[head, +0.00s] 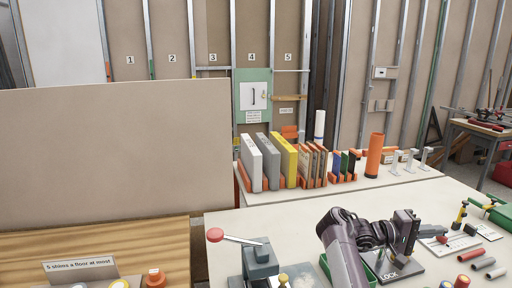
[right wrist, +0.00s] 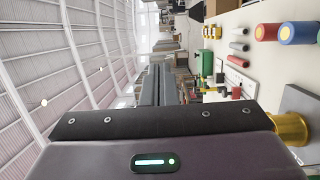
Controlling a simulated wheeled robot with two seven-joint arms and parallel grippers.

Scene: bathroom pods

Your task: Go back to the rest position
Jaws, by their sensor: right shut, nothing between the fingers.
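My right arm reaches in from the bottom of the head view, above the white worktop (head: 300,222). Its right gripper (head: 405,226) is over the right part of that worktop, near a grey plate marked LOCK (head: 408,268). The right wrist view shows the gripper's fingers (right wrist: 158,88) together, with nothing between them. My left gripper is not in the head view.
A lever with a red knob (head: 215,235) stands left of my right arm. Coloured cylinders (head: 477,254) and a green case (head: 497,213) lie to the right. Binders (head: 270,160) stand on a table behind. A beige panel (head: 110,155) rises at left.

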